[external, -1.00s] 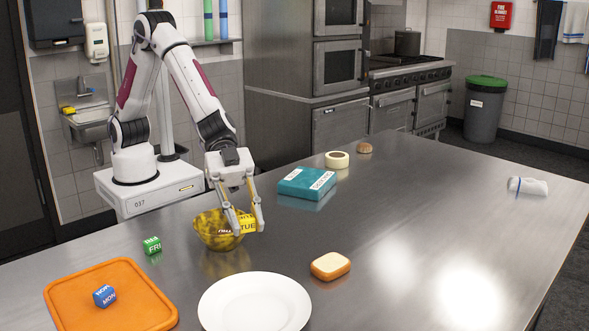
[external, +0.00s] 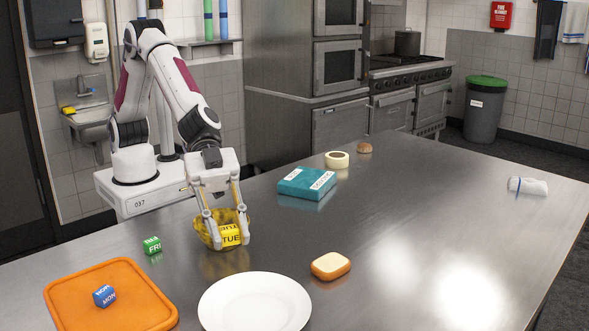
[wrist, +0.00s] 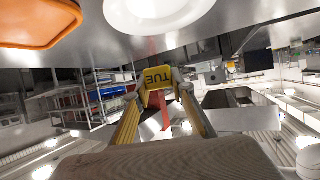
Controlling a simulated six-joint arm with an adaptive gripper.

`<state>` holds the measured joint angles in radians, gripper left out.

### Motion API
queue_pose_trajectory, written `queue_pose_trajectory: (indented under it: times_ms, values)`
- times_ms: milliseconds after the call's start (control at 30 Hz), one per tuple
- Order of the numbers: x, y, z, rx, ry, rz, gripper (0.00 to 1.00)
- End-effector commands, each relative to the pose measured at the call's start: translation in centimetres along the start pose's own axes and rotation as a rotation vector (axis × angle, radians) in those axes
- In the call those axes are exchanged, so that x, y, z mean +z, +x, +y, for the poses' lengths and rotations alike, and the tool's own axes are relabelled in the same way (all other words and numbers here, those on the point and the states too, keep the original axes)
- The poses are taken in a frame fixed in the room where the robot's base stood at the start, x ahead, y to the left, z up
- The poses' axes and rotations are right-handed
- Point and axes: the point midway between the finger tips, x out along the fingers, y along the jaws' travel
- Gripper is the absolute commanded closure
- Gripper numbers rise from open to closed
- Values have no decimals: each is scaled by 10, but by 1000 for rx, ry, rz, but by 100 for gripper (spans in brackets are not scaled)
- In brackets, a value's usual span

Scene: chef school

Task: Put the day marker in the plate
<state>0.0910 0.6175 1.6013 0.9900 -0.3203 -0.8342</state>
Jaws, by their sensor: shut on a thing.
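The yellow day marker, a cube reading TUE (external: 231,236), is held between the fingertips of my gripper (external: 232,242). The cube also shows between my fingers in the wrist view (wrist: 158,77). My gripper is shut on it, in front of a yellow bowl (external: 204,236) that it partly hides. I cannot tell how high the cube is above the table. The white plate (external: 255,303) lies empty in front of my gripper, nearer the camera. It also shows at the top of the wrist view (wrist: 160,14).
A green FRI cube (external: 152,245) stands left of the bowl. A blue MON cube (external: 104,296) sits on an orange tray (external: 140,305). An orange-edged sponge-like block (external: 330,266) lies right of the plate. A teal box (external: 306,183) and tape roll (external: 337,159) are farther back. The table's right is mostly clear.

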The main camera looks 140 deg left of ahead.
Motion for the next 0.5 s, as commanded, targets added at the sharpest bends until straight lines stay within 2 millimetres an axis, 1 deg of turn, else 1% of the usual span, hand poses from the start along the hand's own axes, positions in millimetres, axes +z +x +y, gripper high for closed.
queue_pose_trajectory:
  times_ms: [333, 500]
  values:
    - [0, 0, 0, -1, -1, 0, 91]
    - [4, 2, 0, -1, -2, -1, 91]
